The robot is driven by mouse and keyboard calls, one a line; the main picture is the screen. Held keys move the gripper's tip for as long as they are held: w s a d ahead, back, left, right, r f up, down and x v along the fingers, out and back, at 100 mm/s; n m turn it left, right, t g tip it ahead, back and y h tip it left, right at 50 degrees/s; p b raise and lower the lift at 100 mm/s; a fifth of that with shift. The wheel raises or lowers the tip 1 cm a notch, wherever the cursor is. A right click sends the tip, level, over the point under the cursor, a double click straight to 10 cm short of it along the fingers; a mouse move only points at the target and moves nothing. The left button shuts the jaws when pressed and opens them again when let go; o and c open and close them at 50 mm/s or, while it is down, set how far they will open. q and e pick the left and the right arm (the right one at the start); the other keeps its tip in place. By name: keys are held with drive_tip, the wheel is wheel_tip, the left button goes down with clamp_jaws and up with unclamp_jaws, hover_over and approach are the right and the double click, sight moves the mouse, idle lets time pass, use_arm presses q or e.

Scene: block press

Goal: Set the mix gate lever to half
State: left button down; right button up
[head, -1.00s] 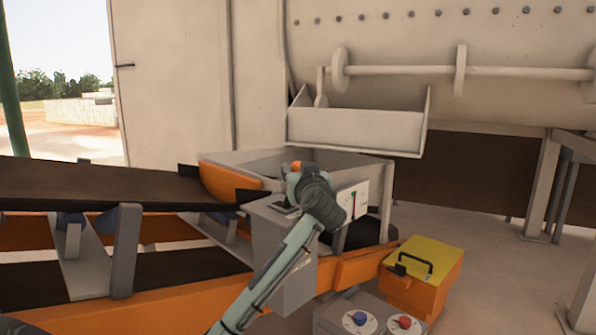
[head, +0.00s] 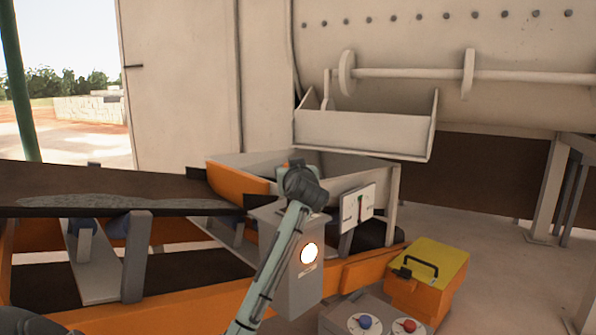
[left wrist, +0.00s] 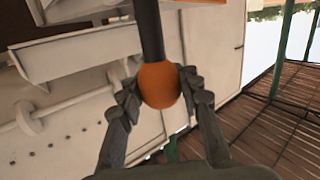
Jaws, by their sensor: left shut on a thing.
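The mix gate lever shows in the left wrist view as a black rod (left wrist: 150,30) ending in an orange ball knob (left wrist: 159,88). My left gripper (left wrist: 160,76) has its two fingers closed on either side of this knob. In the head view my left gripper (head: 290,170) is above the grey control box (head: 312,285), in front of the hopper. There the wrist hides the lever and knob, so the lever's angle cannot be told. A white gauge plate (head: 350,205) with green and red marks stands right of the wrist. My right gripper is not in view.
A round white light (head: 309,253) glows on the control box front. Grey material (head: 130,202) lies on the conveyor belt at left. A yellow-topped orange box (head: 436,262) and a panel with blue (head: 364,321) and red knobs (head: 405,326) are at lower right.

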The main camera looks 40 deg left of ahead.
use_arm(q)
drive_tip(key=shift+s+a, duration=0.1)
drive_tip(key=shift+a, duration=0.05)
drive_tip(key=c, duration=1)
unclamp_jaws()
drive_tip(key=shift+s, duration=0.1)
drive_tip(key=shift+s+d, duration=0.2)
drive_tip(key=shift+d, duration=0.3)
drive_tip(key=v, duration=1.1)
